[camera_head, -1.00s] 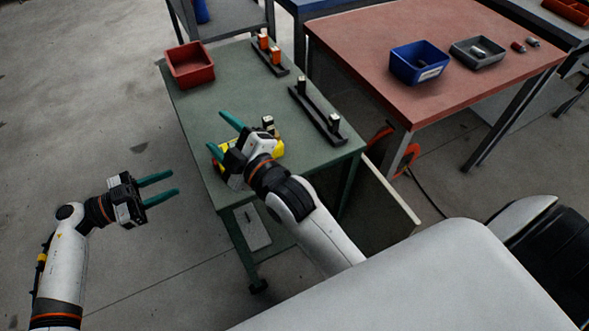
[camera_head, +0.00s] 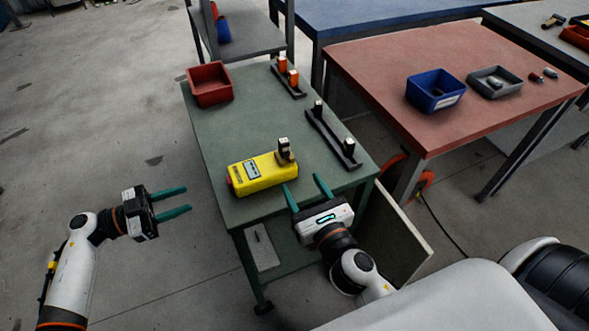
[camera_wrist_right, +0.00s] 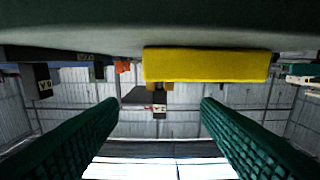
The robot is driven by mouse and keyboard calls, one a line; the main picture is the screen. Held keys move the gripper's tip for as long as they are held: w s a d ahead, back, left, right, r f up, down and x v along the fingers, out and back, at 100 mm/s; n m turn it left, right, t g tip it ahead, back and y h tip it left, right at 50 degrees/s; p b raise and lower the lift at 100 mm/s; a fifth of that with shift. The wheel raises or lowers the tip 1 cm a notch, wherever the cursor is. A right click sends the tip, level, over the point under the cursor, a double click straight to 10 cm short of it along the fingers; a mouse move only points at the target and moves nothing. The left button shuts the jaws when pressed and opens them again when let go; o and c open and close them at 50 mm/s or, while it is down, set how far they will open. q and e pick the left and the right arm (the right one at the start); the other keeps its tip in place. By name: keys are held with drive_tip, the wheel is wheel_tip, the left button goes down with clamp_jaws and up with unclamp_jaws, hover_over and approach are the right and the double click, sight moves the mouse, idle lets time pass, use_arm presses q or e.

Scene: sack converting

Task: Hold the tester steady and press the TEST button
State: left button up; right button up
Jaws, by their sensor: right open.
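The yellow tester (camera_head: 268,180) lies on the green table (camera_head: 222,128) near its front edge. It has a grey display panel on top and a small red part at its left end; I cannot read any TEST label. A dark block with a pale top (camera_head: 285,151) stands at its right end. My right gripper (camera_head: 304,181) is open and empty, just right of the tester at the table's front edge. In the right wrist view the tester's yellow side (camera_wrist_right: 205,65) shows upside down beyond the open fingers. My left gripper (camera_head: 188,200) is open and empty, left of the table.
A red bin (camera_head: 210,84) stands at the table's back left. Two dark racks, a rear one (camera_head: 290,80) with orange-topped blocks and a nearer one (camera_head: 331,137), lie along the right side. A red-topped table (camera_head: 385,65) with a blue bin (camera_head: 435,91) stands to the right.

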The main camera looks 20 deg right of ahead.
sight(285, 157)
drive_tip(key=w, duration=1.1)
drive_tip(key=shift+s, duration=0.1)
drive_tip(key=c, duration=1.1)
use_arm(q)
drive_tip(key=shift+c, duration=0.7)
use_arm(e)
drive_tip(key=shift+c, duration=0.8)
use_arm(q)
clamp_jaws()
